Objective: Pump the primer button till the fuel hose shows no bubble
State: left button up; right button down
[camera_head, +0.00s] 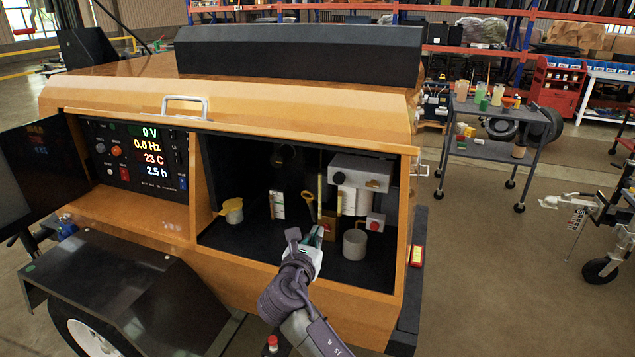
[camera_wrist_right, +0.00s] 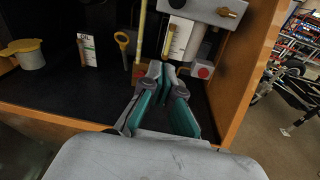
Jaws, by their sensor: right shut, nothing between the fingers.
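My right gripper (camera_head: 319,236) is shut and empty inside the open bay of the orange generator (camera_head: 240,262). In the wrist view its fingertips (camera_wrist_right: 161,68) are together, in front of the foot of a thin upright yellow tube (camera_wrist_right: 140,38). This tube, which looks like the fuel hose, also shows in the head view (camera_head: 320,190); I cannot make out a bubble in it. A small yellow-orange block (camera_head: 328,226) stands behind the fingertips, partly hidden. A red button (camera_head: 374,225) on a pale box sits to the right. I cannot tell which part is the primer button. My left gripper is out of view.
A yellow-handled dipstick (camera_head: 308,198) and a yellow-lidded cup (camera_head: 233,211) are left of the gripper. A grey cup (camera_head: 354,245) stands close on its right, below a grey box (camera_head: 360,173). The lit display panel (camera_head: 137,157) is at the left.

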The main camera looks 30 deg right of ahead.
aim_at(339, 180)
notch_tip(339, 180, up, 6)
jog(key=h, duration=0.1)
jog(key=shift+s+r+h, duration=0.15)
jog(key=shift+s+h, duration=0.25)
jog(key=shift+d, duration=0.1)
jog(key=p+x, duration=0.1)
jog(key=x, duration=1.3)
jog(key=shift+w+p, duration=0.1)
jog(key=shift+p, duration=0.2)
